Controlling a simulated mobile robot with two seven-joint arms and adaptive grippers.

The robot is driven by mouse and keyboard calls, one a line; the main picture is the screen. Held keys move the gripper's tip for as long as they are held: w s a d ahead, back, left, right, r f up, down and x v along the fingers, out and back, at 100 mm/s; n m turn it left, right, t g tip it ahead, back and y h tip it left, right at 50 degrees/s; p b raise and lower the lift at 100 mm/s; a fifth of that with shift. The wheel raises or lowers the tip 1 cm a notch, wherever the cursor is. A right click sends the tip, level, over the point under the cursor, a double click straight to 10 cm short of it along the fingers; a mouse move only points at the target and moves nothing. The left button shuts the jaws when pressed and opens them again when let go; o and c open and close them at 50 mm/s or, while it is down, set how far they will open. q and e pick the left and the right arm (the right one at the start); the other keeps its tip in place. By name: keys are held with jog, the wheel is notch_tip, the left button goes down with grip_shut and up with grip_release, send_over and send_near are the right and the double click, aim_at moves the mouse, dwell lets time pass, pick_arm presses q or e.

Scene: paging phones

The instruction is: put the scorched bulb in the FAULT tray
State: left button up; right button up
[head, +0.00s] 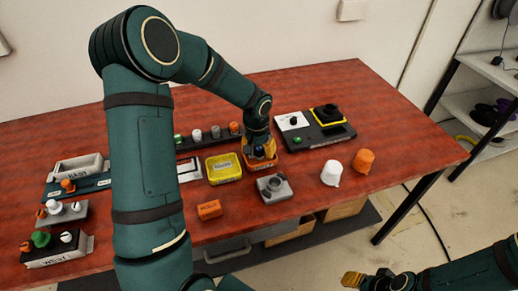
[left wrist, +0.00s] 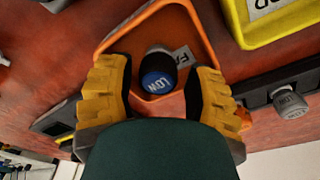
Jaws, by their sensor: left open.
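The orange tray (head: 268,165) stands near the table's middle; in the left wrist view (left wrist: 205,32) its label shows only "FA", the rest hidden. A small bulb-like piece (left wrist: 158,76) with a blue face reading "LOW" and dark sides is inside the tray's outline. I cannot tell for sure whether it is scorched. My left gripper (left wrist: 158,95) is open, with one finger on each side of this piece. In the head view the left gripper (head: 259,146) is over the orange tray. My right gripper (head: 353,279) is low at the right, away from the table; its opening is unclear.
A yellow tray (head: 223,178) stands just left. A row of small coloured pieces (head: 215,132) is behind. A grey socket block (head: 274,188), an orange box (head: 208,209), a white cup (head: 331,173) and an orange cup (head: 363,161) stand nearby. The table's right end is clear.

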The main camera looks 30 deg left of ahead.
aim_at(257, 150)
pick_arm(q)
notch_tip(257, 150, up, 12)
jog(key=s+p, duration=0.1)
jog(key=p, duration=0.1)
jog(key=shift+f, duration=0.2)
jog(key=shift+s, duration=0.15)
